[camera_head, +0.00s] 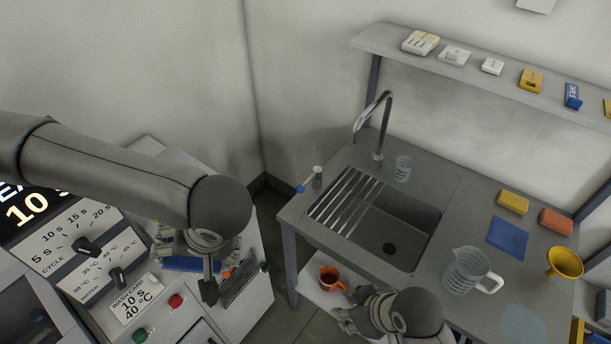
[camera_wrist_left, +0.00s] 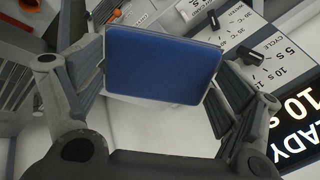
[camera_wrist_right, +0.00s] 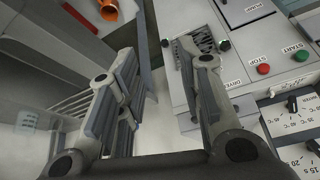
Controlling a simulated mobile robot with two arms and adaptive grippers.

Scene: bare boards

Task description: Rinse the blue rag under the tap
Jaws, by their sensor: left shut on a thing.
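A flat blue rag (camera_head: 508,237) lies on the counter right of the sink. The chrome tap (camera_head: 378,130) curves over the sink (camera_head: 398,232) at its back left; I see no water running. My left gripper (camera_head: 207,268) is over the machine at the left and is shut on a flat blue-faced thing with a pale rim (camera_wrist_left: 163,65). A blue strip of it shows in the head view (camera_head: 188,264). I cannot tell what it is. My right gripper (camera_head: 352,318) is open and empty in front of the counter; its spread fingers show in the right wrist view (camera_wrist_right: 158,65).
A clear jug (camera_head: 468,270), yellow sponge (camera_head: 513,201), orange sponge (camera_head: 556,221) and yellow funnel (camera_head: 564,262) stand on the counter. A clear beaker (camera_head: 403,168) is behind the sink. An orange mug (camera_head: 331,279) sits below the counter's front edge. A wall shelf (camera_head: 480,78) hangs above.

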